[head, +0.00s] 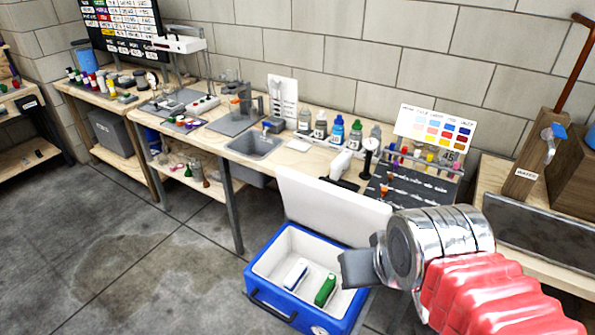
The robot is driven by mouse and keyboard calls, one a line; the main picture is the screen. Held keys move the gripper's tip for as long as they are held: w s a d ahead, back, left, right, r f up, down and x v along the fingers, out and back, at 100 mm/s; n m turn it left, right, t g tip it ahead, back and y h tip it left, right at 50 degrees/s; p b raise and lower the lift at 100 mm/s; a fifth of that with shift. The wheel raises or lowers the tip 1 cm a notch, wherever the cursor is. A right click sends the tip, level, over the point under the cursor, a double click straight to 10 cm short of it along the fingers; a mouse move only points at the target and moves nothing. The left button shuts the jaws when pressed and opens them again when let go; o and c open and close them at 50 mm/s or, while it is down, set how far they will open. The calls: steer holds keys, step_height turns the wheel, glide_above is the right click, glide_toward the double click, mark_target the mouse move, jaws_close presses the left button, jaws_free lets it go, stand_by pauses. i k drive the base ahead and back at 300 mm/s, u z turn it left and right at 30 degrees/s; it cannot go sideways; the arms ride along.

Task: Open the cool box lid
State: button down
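The blue cool box (262,305) stands on the floor at the lower middle. Its white lid (325,205) stands raised at the back edge, so the white inside shows. A white and blue item (295,275) and a green item (325,290) lie in it. My gripper (352,268) is at the right side of the box, in front of the lid's right lower part. Its dark fingers overlap the box's right rim in the picture; I cannot tell if they touch it. The finger gap is not visible.
A long wooden bench (225,145) with a sink (255,145), bottles and instruments runs behind the box. A wooden stand with a tap (552,135) is at the right. The concrete floor (150,265) left of the box is clear.

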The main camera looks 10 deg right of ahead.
mark_target(351, 218)
steer(key=u, duration=0.4)
steer(key=i, duration=0.55)
steer(key=u, duration=0.7)
steer(key=i, duration=0.45)
steer(key=u, duration=0.3)
